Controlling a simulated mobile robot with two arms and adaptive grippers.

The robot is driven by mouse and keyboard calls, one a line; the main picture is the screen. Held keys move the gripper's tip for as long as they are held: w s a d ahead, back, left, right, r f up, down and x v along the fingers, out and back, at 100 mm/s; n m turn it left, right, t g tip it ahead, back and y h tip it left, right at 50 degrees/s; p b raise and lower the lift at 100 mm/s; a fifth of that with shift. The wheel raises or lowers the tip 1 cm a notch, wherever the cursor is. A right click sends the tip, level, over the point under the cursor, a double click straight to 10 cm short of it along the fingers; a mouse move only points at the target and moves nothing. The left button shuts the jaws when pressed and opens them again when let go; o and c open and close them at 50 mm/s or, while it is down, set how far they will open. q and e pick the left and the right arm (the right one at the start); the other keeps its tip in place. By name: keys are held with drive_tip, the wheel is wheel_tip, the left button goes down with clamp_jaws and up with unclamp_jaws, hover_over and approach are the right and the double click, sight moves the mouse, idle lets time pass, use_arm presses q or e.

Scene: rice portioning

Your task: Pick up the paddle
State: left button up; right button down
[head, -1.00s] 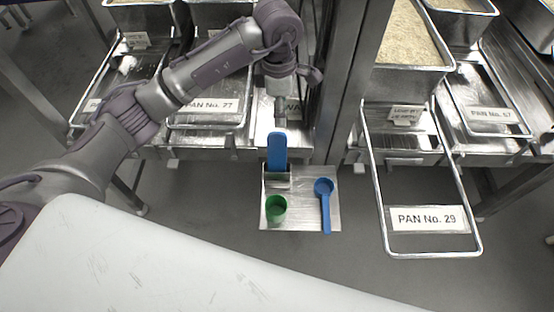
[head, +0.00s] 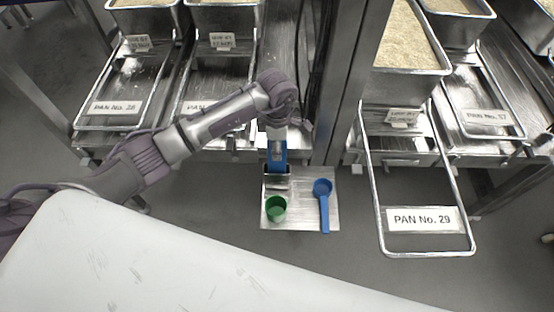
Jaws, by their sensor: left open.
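The blue paddle (head: 278,163) stands upright in a small metal holder (head: 277,182) at the back left of a metal plate. My left gripper (head: 277,140) is right at the paddle's top, pointing down, and covers its upper end. The gripper is open, with its fingers around or just in front of the paddle; the exact contact is too small to tell. My right gripper is not in view.
A green cup (head: 276,208) and a blue scoop (head: 323,200) lie on the metal plate (head: 300,218). A metal post (head: 345,90) rises just behind. A wire frame labelled PAN No. 29 (head: 421,219) juts out at the right. A white surface (head: 150,260) fills the lower left.

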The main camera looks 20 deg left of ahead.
use_arm(q)
drive_tip(key=shift+f, duration=0.4)
clamp_jaws()
